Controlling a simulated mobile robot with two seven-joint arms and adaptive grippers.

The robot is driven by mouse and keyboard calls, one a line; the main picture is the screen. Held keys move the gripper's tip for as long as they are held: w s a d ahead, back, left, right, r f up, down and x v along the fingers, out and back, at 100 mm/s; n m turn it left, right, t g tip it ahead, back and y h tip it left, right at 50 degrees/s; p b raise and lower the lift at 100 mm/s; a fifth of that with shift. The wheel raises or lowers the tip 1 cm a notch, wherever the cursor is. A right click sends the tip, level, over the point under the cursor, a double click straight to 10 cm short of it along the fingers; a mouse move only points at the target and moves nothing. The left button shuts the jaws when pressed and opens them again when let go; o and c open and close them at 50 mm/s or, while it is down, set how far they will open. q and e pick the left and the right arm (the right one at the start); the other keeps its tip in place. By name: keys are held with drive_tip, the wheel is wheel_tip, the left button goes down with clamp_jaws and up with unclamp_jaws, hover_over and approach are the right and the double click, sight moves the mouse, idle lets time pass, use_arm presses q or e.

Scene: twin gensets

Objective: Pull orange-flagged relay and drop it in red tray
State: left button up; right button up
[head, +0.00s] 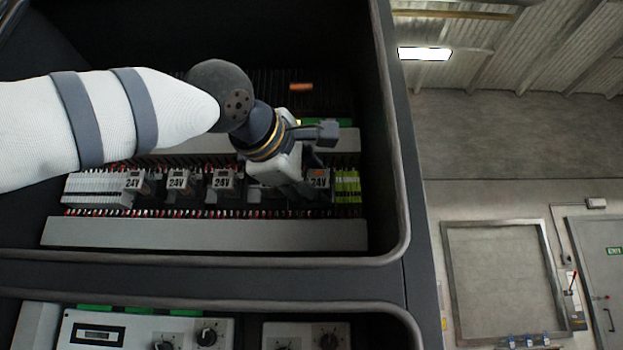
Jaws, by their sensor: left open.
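The relay with the orange flag (319,180) sits in the relay row inside the cabinet, at the right end of the 24V relays. I cannot tell whether a finger touches the relay. Other 24V relays with white labels (178,181) stand to the left in the same row. No red tray shows. My right gripper is not in view.
Grey terminal blocks (93,187) and yellow-green terminals (347,186) end the row. A grey wiring duct (205,234) runs below it. The cabinet's raised frame (392,130) borders the opening on the right. A control panel (145,331) with knobs lies below.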

use_arm(q)
clamp_jaws()
idle(0.4)
drive_tip(key=s, duration=0.7)
drive_tip(key=shift+s, duration=0.2)
idle(0.6)
